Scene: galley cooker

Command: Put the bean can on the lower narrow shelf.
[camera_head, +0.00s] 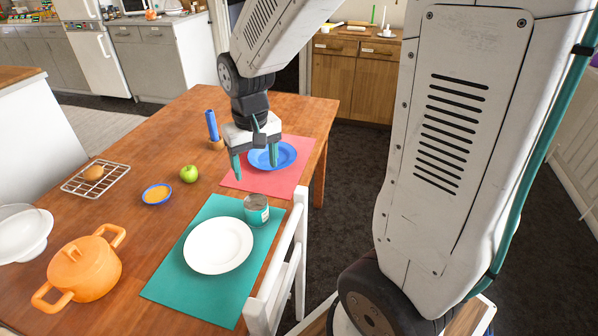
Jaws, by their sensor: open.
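The can (256,209), grey with a pale label, stands upright at the far right corner of the teal placemat (168,283), beside the white plate (218,246). My gripper (254,172) is open and empty, fingers pointing down. It appears in front of the blue plate (284,155) on the red placemat (234,181), beyond the can in the picture. Its height above the table is hard to tell. I cannot make out the lower narrow shelf in this view.
An orange pot (84,268), a green apple (189,173), a small blue bowl (157,194), a wire rack (98,178) and a blue cylinder (212,126) stand on the wooden table (184,110). A white chair (283,276) stands close to the can's side. Dark floor (352,170) lies open to the right.

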